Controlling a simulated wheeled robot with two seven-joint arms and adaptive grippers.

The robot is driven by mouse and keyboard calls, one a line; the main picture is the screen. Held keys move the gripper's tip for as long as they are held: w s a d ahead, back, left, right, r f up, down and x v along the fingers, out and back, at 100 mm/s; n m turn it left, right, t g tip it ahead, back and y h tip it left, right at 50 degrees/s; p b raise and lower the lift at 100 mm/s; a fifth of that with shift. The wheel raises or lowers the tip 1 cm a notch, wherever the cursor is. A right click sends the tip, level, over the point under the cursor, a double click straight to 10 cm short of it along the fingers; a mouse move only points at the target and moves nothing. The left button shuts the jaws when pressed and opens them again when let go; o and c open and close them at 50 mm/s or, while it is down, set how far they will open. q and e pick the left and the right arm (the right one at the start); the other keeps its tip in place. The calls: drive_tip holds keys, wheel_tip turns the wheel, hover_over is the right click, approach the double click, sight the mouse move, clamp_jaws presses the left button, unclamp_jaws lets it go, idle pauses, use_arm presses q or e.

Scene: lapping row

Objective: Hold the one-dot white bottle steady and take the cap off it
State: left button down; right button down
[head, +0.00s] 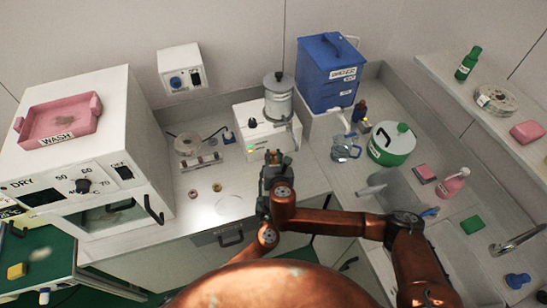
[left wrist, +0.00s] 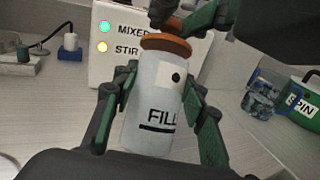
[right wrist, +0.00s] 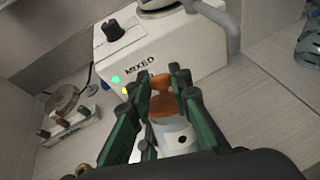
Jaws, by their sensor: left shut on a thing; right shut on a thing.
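The white bottle (left wrist: 152,95) stands upright in the left wrist view, with one black dot and a FILL label. My left gripper (left wrist: 158,112) is shut on its body, one finger on each side. The orange-brown cap (left wrist: 165,46) sits on top of the bottle; I cannot tell how tightly. In the right wrist view my right gripper (right wrist: 163,92) is shut on the cap (right wrist: 163,106), with the bottle (right wrist: 178,140) below it. In the head view my right gripper (head: 273,160) hides most of the bottle, and my left gripper is not discernible.
The mixer (head: 268,138) stands right behind the bottle, with a blue bin (head: 328,75) beyond it. A rack (head: 202,162) lies to the left. A glass jug (head: 345,148) and a green SPIN pot (head: 391,148) are to the right. The counter front left is mostly clear.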

drive_tip(key=shift+w+r, duration=0.3)
drive_tip(key=shift+r, duration=0.15)
drive_tip(key=shift+w+d+r, duration=0.1)
drive_tip(key=shift+w+r, duration=0.45)
drive_tip(key=shift+r, duration=0.3)
drive_tip(key=shift+w+d+r, duration=0.1)
drive_tip(key=shift+w+r, duration=0.4)
drive_tip(key=shift+r, duration=0.35)
use_arm(q)
drive_tip(key=c, duration=1.1)
unclamp_jaws()
